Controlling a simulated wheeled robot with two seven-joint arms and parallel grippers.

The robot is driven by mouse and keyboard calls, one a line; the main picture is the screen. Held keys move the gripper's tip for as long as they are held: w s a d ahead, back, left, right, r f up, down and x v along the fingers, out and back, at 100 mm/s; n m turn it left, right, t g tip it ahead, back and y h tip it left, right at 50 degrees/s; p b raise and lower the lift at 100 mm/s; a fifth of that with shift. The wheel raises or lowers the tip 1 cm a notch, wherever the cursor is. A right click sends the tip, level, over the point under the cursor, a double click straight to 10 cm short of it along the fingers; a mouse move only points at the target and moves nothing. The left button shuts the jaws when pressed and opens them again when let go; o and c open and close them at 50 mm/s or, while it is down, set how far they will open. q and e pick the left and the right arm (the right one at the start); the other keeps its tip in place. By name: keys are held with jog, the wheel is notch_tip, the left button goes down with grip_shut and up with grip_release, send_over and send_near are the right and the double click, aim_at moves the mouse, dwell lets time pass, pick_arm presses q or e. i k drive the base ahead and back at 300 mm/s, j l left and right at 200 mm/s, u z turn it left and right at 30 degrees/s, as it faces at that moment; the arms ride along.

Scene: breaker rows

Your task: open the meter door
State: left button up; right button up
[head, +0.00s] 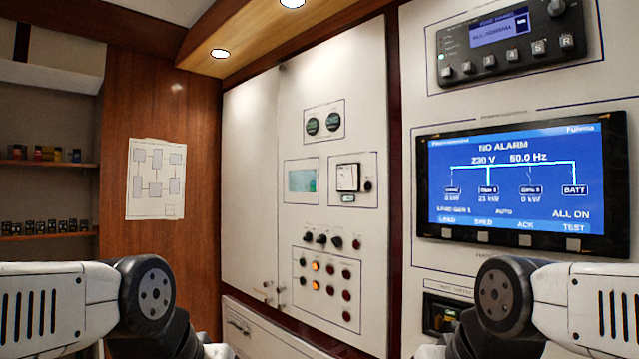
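The meter door looks to be the tall white panel (295,150) with gauges, a small screen and rows of knobs and lights, left of centre in the head view. It appears closed, flush with the plain white door (248,190) to its left. Two small latches or handles (268,290) sit low near the seam between them. My two arms show only as elbow links at the lower left and lower right. Both grippers are out of the picture, so their state is hidden.
A large blue display (515,185) and a smaller control unit (510,42) are on the right wall panel. A drawer-like front (260,330) lies below the doors. Shelves (45,163) with small items and a paper diagram (155,180) are at left.

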aim_at(333, 95)
jog(key=i+j, duration=0.15)
jog(key=i, duration=0.4)
jog(key=i+u, duration=0.8)
jog(key=u, duration=0.55)
